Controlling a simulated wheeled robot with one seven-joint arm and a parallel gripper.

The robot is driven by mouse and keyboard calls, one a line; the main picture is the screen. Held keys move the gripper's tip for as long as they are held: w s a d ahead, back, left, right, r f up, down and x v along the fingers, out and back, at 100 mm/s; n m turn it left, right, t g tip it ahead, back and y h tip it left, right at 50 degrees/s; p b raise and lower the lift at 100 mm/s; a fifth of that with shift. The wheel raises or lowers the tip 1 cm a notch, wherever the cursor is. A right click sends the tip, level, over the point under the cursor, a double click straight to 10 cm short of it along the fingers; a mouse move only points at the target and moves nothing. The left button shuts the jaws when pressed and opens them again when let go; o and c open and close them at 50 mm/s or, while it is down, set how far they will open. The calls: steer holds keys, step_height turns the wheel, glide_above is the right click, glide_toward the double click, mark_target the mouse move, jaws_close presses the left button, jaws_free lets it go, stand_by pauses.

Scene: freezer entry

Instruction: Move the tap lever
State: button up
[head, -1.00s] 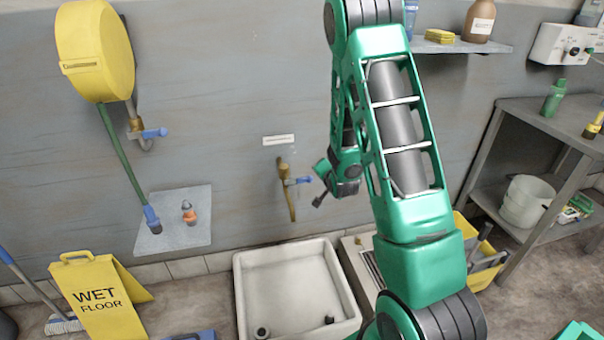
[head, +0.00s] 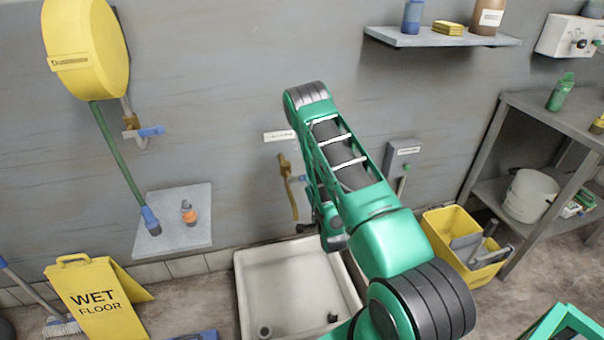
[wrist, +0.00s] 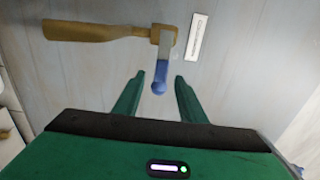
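The brass tap (head: 286,166) is on the grey wall above the white sink, its spout hanging down. Its blue lever (head: 299,178) sticks out to the right, partly hidden by my arm in the head view. In the wrist view, the tap (wrist: 100,31) lies across the top and the blue lever (wrist: 161,76) points down the picture toward my gripper. My gripper (wrist: 160,76) is open, with one green finger on each side of the lever's rounded end. Gaps show on both sides, and no contact is visible. The head view mostly hides my gripper behind my arm.
Below the tap stands the white sink (head: 245,275). A second blue-handled valve (head: 150,131) sits under the yellow hose reel (head: 85,50). A label (head: 278,136) is beside the tap. A grey wall box (head: 402,155), shelf (head: 440,40) and yellow bucket (head: 455,225) are to the right.

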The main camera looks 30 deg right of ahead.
steer(key=x, duration=0.9)
steer(key=shift+w+d, duration=0.2)
steer(key=shift+w, duration=0.1)
steer(key=shift+c, duration=0.4)
jaws_close()
